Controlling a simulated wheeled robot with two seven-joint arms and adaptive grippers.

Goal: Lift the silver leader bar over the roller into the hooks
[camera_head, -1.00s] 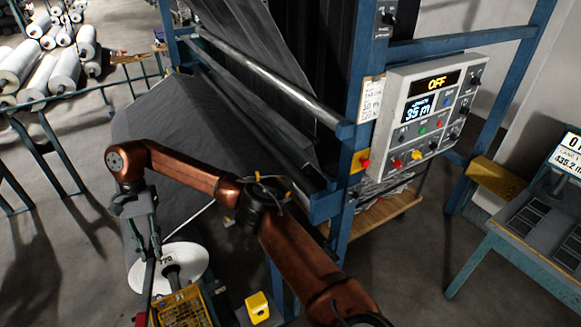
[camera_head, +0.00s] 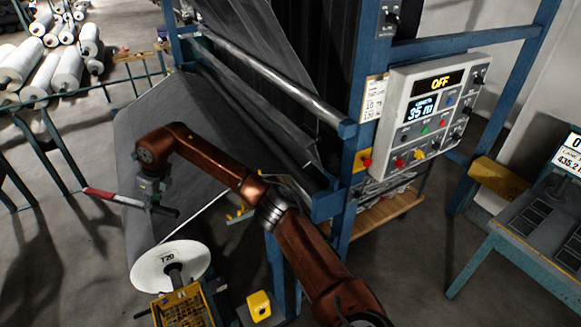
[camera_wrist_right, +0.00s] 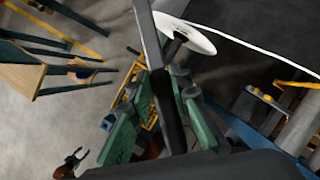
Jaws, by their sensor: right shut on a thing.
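My right gripper (camera_head: 152,203), on the copper arm, is shut on a thin bar (camera_head: 103,195) with a red and white end at left and a dark grey end at right. The bar is held aloft, lying roughly crosswise in front of the dark fabric. In the right wrist view the bar (camera_wrist_right: 148,38) runs up between the green fingers (camera_wrist_right: 165,105). Small yellow hooks (camera_head: 240,213) show by the machine frame, right of the gripper; they also show in the right wrist view (camera_wrist_right: 263,96). A silver roller (camera_head: 275,78) crosses the machine. My left gripper is not identifiable.
A white roll marked T20 (camera_head: 168,266) stands below the gripper, near a yellow crate (camera_head: 182,310). The blue frame (camera_head: 345,190) and control panel (camera_head: 430,110), reading OFF, stand at right. A railing (camera_head: 60,150) and white rolls are at left.

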